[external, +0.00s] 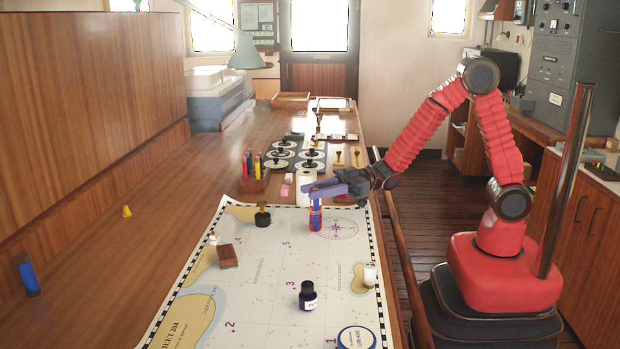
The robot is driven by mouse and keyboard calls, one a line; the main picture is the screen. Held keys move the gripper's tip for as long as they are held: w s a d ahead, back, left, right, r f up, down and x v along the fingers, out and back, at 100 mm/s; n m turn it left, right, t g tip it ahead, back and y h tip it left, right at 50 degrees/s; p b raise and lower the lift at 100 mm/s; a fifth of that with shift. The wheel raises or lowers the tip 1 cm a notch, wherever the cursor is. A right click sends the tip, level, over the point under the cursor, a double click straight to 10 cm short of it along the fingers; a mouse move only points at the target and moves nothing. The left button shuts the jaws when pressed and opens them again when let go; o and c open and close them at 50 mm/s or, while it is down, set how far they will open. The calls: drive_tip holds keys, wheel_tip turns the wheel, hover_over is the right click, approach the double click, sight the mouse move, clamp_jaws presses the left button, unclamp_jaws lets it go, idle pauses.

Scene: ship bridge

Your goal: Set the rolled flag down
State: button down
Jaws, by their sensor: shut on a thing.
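The rolled flag (315,219) is a small upright roll in red and blue. It stands at or just above the chart (262,290), beside the printed compass rose; I cannot tell whether its lower end touches the chart. My gripper (317,197), with purple fingers, reaches in from the right and is shut on the flag's upper part. The fingers hide the top of the roll.
On the chart are a dark ink bottle (308,296), a round blue-rimmed tin (356,338), a brown block (227,256) and a black-based stamp (262,215). A white roll (305,187) stands close behind the flag. The chart's middle is mostly clear.

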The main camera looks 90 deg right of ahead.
drive_tip(key=shift+f, duration=0.1)
drive_tip(key=c, duration=1.4)
unclamp_jaws()
drive_tip(key=shift+o, duration=0.2)
drive_tip(key=v, duration=1.2)
